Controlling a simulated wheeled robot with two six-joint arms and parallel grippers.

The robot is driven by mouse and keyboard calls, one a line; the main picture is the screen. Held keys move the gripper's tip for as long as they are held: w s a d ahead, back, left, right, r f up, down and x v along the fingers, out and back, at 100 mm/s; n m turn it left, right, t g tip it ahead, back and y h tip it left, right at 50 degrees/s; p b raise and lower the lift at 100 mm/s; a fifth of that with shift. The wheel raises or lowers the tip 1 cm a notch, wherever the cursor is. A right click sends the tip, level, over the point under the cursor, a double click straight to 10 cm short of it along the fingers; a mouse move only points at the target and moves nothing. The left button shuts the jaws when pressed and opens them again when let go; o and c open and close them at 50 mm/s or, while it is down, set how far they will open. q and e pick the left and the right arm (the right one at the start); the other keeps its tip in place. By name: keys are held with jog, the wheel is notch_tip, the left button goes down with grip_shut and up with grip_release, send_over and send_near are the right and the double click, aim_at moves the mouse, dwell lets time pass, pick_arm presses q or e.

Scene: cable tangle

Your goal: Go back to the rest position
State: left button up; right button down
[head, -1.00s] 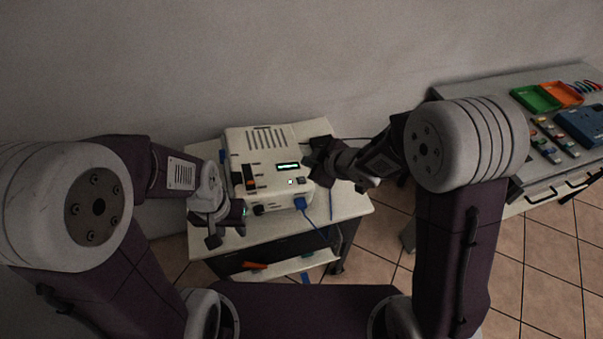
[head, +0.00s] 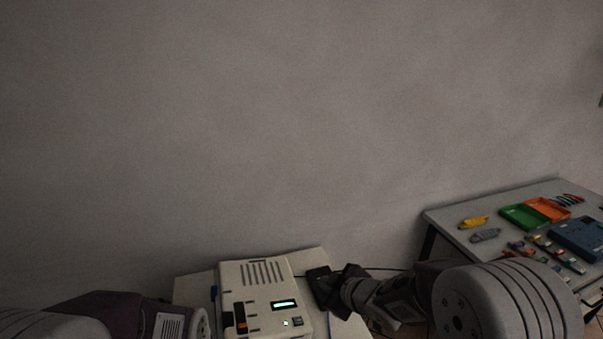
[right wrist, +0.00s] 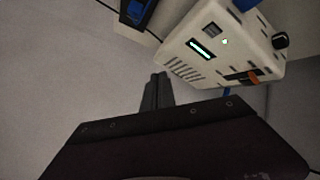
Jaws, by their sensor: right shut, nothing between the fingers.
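My right gripper (head: 322,285) is at the bottom middle of the head view, close beside the right side of a white box device (head: 258,287). In the right wrist view the two dark fingers of the right gripper (right wrist: 157,90) are together, with nothing between them. The white device with its lit green display also shows there (right wrist: 205,50), right of the fingertips. I cannot tell whether the gripper touches it. My left arm enters at the bottom left of the head view; its gripper is outside the picture.
The device stands on a light table (head: 195,288) against a grey wall (head: 300,120). At the right, a grey workbench (head: 445,217) holds a green tray (head: 524,217), an orange tray (head: 547,208), a blue case (head: 580,238) and several small parts. A dark cable runs behind my right gripper.

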jog(key=s+d+f+m+g+h, duration=0.25)
jog(key=s+d+m+h, duration=0.25)
jog(key=s+d+m, duration=0.5)
jog(key=s+d+f+m+g, duration=0.1)
jog(key=s+f+g, duration=0.1)
jog(key=s, duration=0.3)
jog(key=s+d+f+m+g, duration=0.1)
jog(key=s+f+g, duration=0.1)
jog(key=s, duration=0.4)
jog(key=shift+f+m+g, duration=0.25)
jog(key=shift+m+g, duration=0.05)
jog(key=shift+g, duration=0.45)
